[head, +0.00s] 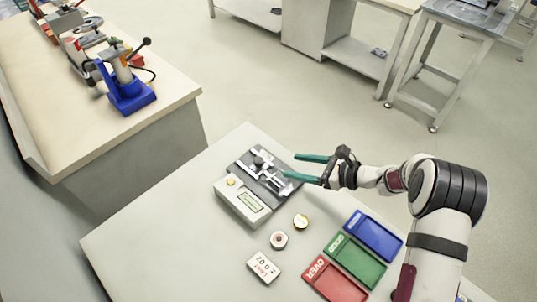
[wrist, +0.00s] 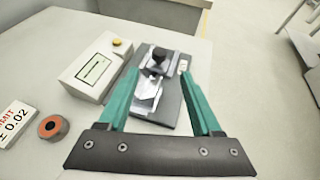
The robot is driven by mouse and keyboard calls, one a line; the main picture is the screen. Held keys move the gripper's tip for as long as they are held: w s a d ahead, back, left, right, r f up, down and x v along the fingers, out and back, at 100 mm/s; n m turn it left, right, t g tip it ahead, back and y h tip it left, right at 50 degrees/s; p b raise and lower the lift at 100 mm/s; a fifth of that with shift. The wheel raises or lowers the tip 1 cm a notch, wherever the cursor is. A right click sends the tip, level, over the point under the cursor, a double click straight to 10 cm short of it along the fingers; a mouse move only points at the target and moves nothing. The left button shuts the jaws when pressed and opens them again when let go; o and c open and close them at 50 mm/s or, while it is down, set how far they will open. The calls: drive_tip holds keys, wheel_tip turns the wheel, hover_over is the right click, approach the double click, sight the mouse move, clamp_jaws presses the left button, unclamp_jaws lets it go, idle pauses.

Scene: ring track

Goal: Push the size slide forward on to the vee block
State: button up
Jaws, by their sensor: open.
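The measuring fixture is a dark base plate (head: 243,163) with bright metal parts, near the table's far corner; it also shows in the wrist view (wrist: 170,112). A metal block with a black knob (wrist: 158,57), which looks like the size slide, sits toward the plate's far end. A pale notched metal piece (wrist: 147,92), probably the vee block, lies nearer; a gap between the two is hard to judge. My gripper (head: 296,167) is open with two green fingers, at the plate's right side in the head view. In the wrist view its fingers (wrist: 159,74) frame the fixture, holding nothing.
A grey display box (head: 237,209) with a yellow button adjoins the fixture. Red (head: 333,282), green (head: 360,262) and blue (head: 375,236) trays stand right. The table's left is clear.

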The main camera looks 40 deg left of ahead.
sight(259, 160)
drive_tip(key=x, duration=1.1)
drive_tip(key=shift+a+f, duration=0.2)
clamp_jaws()
idle(0.8)
